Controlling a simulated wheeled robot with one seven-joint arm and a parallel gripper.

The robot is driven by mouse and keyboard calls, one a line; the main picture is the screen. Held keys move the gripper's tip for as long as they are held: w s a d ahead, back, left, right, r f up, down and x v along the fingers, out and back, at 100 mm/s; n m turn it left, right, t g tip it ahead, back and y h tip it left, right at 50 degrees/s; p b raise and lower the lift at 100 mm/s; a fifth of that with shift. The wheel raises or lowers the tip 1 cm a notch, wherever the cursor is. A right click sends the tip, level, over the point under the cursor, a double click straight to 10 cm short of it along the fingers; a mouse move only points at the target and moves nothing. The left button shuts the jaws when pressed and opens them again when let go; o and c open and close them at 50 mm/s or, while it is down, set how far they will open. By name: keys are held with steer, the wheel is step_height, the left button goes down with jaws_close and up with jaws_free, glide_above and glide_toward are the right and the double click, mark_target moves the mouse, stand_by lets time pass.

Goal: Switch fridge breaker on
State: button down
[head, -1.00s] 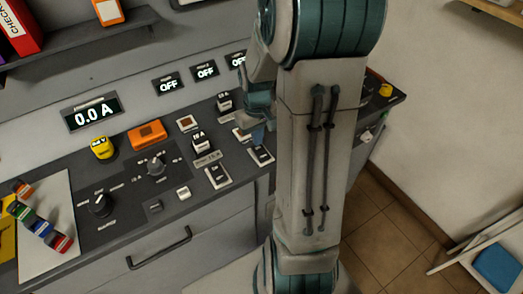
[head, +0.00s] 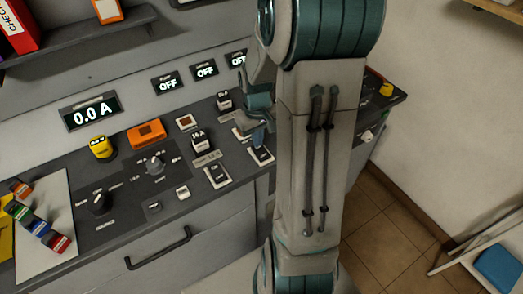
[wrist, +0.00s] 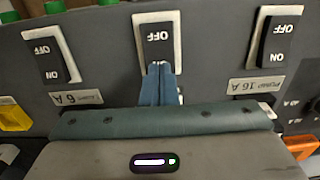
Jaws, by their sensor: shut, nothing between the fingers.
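In the wrist view three rocker switches show upside down. The middle switch (wrist: 158,34) shows OFF at its top; its lower end is hidden by my gripper (wrist: 159,68). My gripper is shut and empty, its fingertips at that lower part; I cannot tell if they touch. The middle switch's label is hidden, so I cannot read whether it is the fridge breaker. The left switch (wrist: 50,55) is labelled 6 A, the right switch (wrist: 279,40) Pump 16 A. In the head view my gripper (head: 262,143) is over the switch (head: 262,156) beside the arm.
Displays above the panel read OFF (head: 206,70) and 0.0 A (head: 92,115); the rightmost is partly hidden by my arm.

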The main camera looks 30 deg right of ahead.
steer(key=shift+f+b, duration=0.3)
steer(key=shift+f, duration=0.15)
steer(key=shift+r, duration=0.1)
steer(key=shift+r+p, duration=2.8)
steer(key=shift+r, duration=0.7)
steer(key=s+a+r+t, duration=0.3)
steer(key=s+a+r, duration=0.9)
steer(key=shift+s+r, duration=0.2)
steer(key=shift+s, duration=0.2)
steer(key=shift+d, duration=0.1)
